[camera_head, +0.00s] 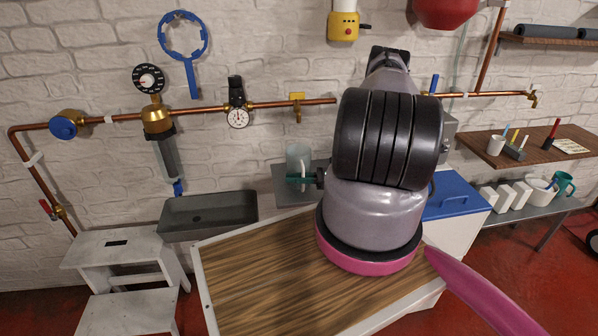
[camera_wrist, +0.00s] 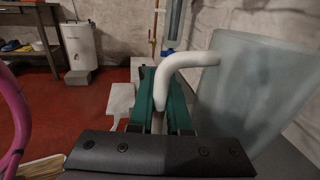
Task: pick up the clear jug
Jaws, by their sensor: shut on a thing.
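The clear jug (camera_head: 298,157) is upright at a grey surface (camera_head: 289,194) against the brick wall. In the wrist view the pale, see-through jug (camera_wrist: 255,85) fills the right side, and its white curved handle (camera_wrist: 190,61) reaches left between my green fingers. My gripper (camera_wrist: 162,95) is shut on the handle. In the head view my gripper (camera_head: 298,179) shows as green fingers across the jug's lower part. I cannot tell whether the jug's base still touches the surface. My arm hides what lies just to the right.
A wooden-topped table (camera_head: 260,283) stands in front. A grey basin (camera_head: 208,213) and a white step stool (camera_head: 118,250) are to the left. A copper pipe with a gauge (camera_head: 237,117) runs above. A blue-lidded box (camera_head: 455,192) and a shelf with cups (camera_head: 530,150) are right.

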